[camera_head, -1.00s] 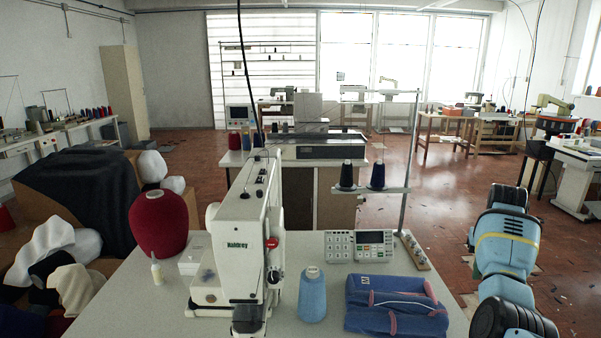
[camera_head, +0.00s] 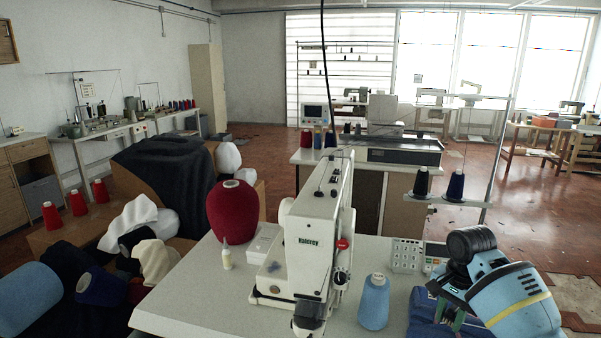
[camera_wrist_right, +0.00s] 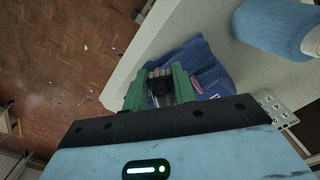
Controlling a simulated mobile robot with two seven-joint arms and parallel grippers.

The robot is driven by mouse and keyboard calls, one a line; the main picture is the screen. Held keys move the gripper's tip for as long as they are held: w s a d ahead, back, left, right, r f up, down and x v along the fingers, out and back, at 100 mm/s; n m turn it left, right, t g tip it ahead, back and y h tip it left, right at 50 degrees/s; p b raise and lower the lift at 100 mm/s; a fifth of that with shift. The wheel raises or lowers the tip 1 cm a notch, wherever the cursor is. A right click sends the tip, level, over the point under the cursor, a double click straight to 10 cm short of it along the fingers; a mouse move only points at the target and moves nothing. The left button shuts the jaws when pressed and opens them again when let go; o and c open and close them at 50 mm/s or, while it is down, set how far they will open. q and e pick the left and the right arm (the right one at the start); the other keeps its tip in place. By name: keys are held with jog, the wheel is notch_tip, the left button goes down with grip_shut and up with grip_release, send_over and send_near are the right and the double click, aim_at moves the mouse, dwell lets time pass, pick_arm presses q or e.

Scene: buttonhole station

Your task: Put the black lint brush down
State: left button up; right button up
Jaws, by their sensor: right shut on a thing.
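My right gripper (camera_head: 448,313) is at the right side of the white sewing table (camera_head: 190,290), over or beside the folded blue garment (camera_head: 423,312). In the right wrist view its green fingers (camera_wrist_right: 160,88) are shut on a small dark thing (camera_wrist_right: 161,97), which looks like the black lint brush. Most of the brush is hidden between the fingers. The blue garment (camera_wrist_right: 205,65) lies just beyond the fingertips on the table. I cannot tell whether the brush touches it. My left gripper is not in view.
A white sewing machine (camera_head: 318,240) stands mid-table. A light blue thread cone (camera_head: 374,303) stands between it and the garment. A keypad (camera_head: 407,255) lies behind the garment. A dark red cone (camera_head: 233,210) and small bottle (camera_head: 226,255) stand left. The front left tabletop is clear.

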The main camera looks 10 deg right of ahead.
jog(key=a+r+n, duration=0.2)
jog(key=a+r, duration=0.2)
jog(key=shift+s+r, duration=0.1)
jog(key=shift+r, duration=0.05)
jog(key=s+a+n, duration=0.3)
jog(key=s+a, duration=0.1)
jog(key=s+a+n, duration=0.3)
jog(key=s+a, duration=0.1)
jog(key=a, duration=0.1)
jog(key=s+a+n, duration=0.3)
jog(key=s+a, duration=0.1)
jog(key=s, duration=0.1)
jog(key=shift+a+n, duration=0.25)
jog(key=shift+n, duration=0.15)
jog(key=w+a+r+n, duration=0.1)
jog(key=a+r+n, duration=0.1)
jog(key=a, duration=0.3)
jog(key=w+a+r+n, duration=0.1)
jog(key=a+r+n, duration=0.2)
jog(key=a+r, duration=0.1)
jog(key=w+a+r+n, duration=0.2)
jog(key=a+r+n, duration=0.1)
jog(key=a, duration=0.2)
jog(key=shift+a+r, duration=0.35)
